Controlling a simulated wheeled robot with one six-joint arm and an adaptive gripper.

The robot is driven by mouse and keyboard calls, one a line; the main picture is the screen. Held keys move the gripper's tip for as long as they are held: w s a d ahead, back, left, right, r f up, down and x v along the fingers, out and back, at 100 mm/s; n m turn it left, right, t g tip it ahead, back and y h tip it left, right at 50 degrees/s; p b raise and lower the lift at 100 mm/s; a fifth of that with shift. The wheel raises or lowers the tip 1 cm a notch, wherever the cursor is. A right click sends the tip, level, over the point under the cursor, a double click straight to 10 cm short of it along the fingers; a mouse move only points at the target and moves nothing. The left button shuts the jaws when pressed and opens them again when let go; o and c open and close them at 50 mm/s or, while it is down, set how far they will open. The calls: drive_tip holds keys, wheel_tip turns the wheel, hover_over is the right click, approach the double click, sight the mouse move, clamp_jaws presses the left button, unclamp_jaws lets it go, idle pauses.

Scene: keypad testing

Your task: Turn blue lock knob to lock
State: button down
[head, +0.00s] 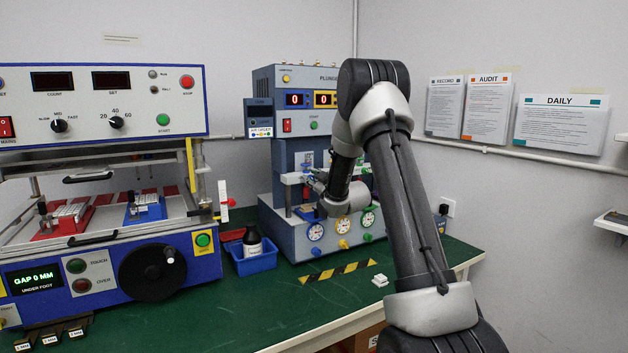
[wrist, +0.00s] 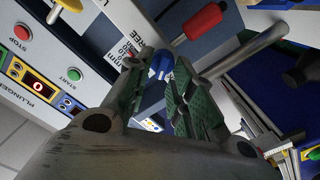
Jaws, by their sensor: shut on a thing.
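The blue lock knob (wrist: 161,63) shows between the fingertips of my gripper (wrist: 157,82) in the wrist view. The green-padded fingers stand on either side of it, and the gripper is shut on it. A white label with the word FREE (wrist: 137,46) is partly visible beside the knob; the fingers hide part of the panel. In the head view my gripper (head: 314,184) is at the front of the plunger machine (head: 291,232), and the knob is too small and covered to make out there.
A red-ended lever (wrist: 204,20) is close to the fingers in the wrist view. Gauges with coloured knobs (head: 343,244) line the machine's lower front. A blue bin (head: 254,263) with a dark bottle stands left of it.

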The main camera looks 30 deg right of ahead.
drive_tip(key=shift+a+f+n, duration=0.1)
drive_tip(key=shift+n, duration=1)
drive_tip(key=c, duration=1.5)
unclamp_jaws()
drive_tip(key=s, duration=1.2)
drive_tip(key=shift+d, duration=0.2)
